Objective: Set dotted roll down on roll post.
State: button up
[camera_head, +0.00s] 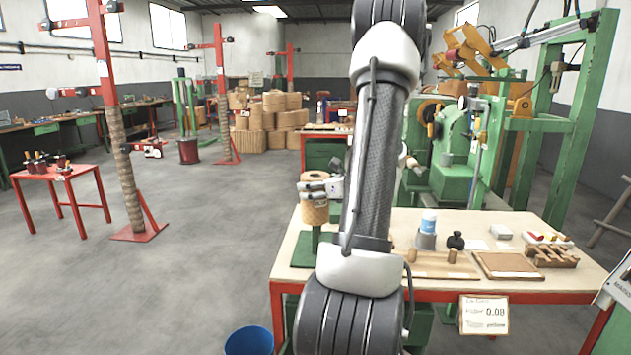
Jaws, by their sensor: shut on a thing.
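A tan-brown roll (314,213) is held upright at the left end of the workbench, left of my arm. It is too small to make out dots on it. My gripper (312,189) reaches in from the right and is shut on the roll near its upper half. The green roll post (316,239) stands directly under the roll on a flat green base (301,251). The roll's lower end is at the post's top; I cannot tell whether it touches or sits around the post. My arm hides part of the base's right side.
The workbench (450,218) carries a white-and-blue can (428,222), a dark weight (456,241), a brown board (507,265) and a wooden rack (552,255) on its right. A green machine (460,150) stands behind. A blue bucket (249,341) is on the floor in front.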

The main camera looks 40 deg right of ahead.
jog(key=shift+f, duration=5.7)
jog(key=o, duration=1.6)
jog(key=shift+c, duration=0.2)
jog(key=shift+s, duration=0.15)
jog(key=v, duration=1.1)
jog(key=shift+s+r, duration=0.15)
jog(key=shift+s, duration=0.2)
